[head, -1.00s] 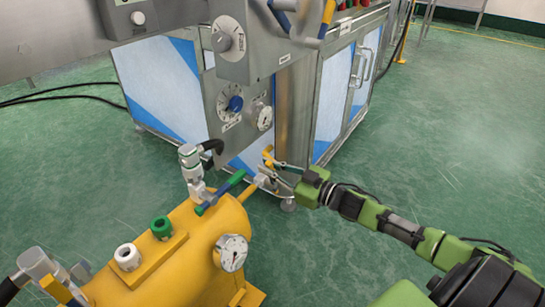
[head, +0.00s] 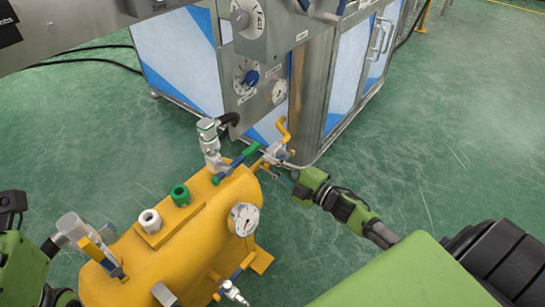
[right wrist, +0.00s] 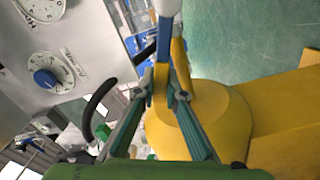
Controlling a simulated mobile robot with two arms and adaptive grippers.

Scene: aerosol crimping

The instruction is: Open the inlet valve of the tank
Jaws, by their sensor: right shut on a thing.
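The yellow tank (head: 165,250) lies at lower left in the head view, with a round gauge (head: 243,219) on its side. A silver valve with a curved yellow handle (head: 284,130) is at its far right end. My right gripper (head: 276,168) is beside this valve. In the right wrist view its fingers (right wrist: 161,84) are shut on a lever with a blue bar (right wrist: 163,45) and yellow grip. The exact contact is small in the head view. A top valve has a blue-and-green lever (head: 236,163). Of my left arm only green and dark links show; its gripper is out of view.
A steel cabinet (head: 335,85) with a dial panel (head: 243,100) stands behind the valve, close to the gripper. White and green fittings (head: 180,195) rise from the tank top. Another valve with a blue handle (head: 240,267) is low at the front. Green floor is free at right.

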